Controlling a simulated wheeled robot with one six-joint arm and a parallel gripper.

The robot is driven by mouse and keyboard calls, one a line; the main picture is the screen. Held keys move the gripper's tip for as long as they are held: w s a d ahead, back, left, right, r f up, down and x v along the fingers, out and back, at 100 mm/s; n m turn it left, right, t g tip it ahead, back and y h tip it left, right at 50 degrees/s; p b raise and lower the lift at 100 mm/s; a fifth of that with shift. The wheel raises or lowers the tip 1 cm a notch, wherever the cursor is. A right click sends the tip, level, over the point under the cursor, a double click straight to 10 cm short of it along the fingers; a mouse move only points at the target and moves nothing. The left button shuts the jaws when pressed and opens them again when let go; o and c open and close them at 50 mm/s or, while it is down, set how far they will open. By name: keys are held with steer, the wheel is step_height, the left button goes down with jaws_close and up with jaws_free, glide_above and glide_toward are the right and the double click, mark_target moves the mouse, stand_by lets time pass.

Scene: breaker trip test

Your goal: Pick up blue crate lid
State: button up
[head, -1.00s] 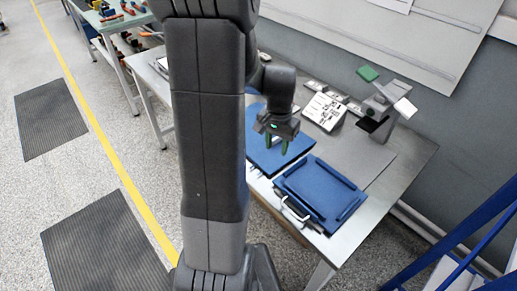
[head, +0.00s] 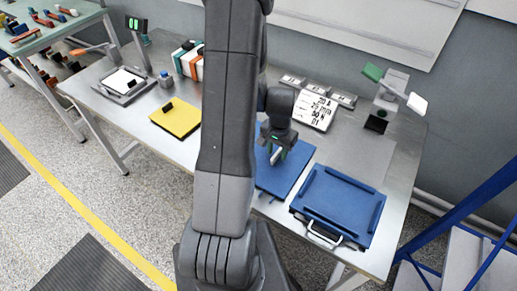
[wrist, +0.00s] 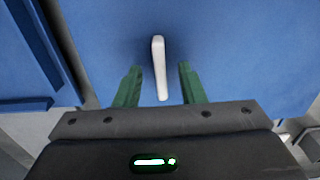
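The blue crate lid (head: 292,181) is a flat blue panel lying on the metal bench, with a pale bar handle (wrist: 158,65) standing out on it. My gripper (head: 276,150) is over the lid, pointing down. In the wrist view its green fingers (wrist: 160,66) are apart, one on each side of the handle, with gaps on both sides. I cannot tell how far down the fingertips reach along the handle. A second blue piece, crate-like with raised strips and a front wire handle (head: 338,205), sits just right of the lid. My arm hides the lid's left part in the head view.
A yellow plate with a black knob (head: 176,119) and a grey tray with white paper (head: 125,82) lie on the left. A white lettered panel (head: 314,110) and a grey stand (head: 386,103) are behind. Blue frame bars (head: 462,210) rise at right.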

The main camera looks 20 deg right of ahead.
steer(key=shift+f, duration=0.45)
jaws_close()
steer(key=shift+r, duration=0.15)
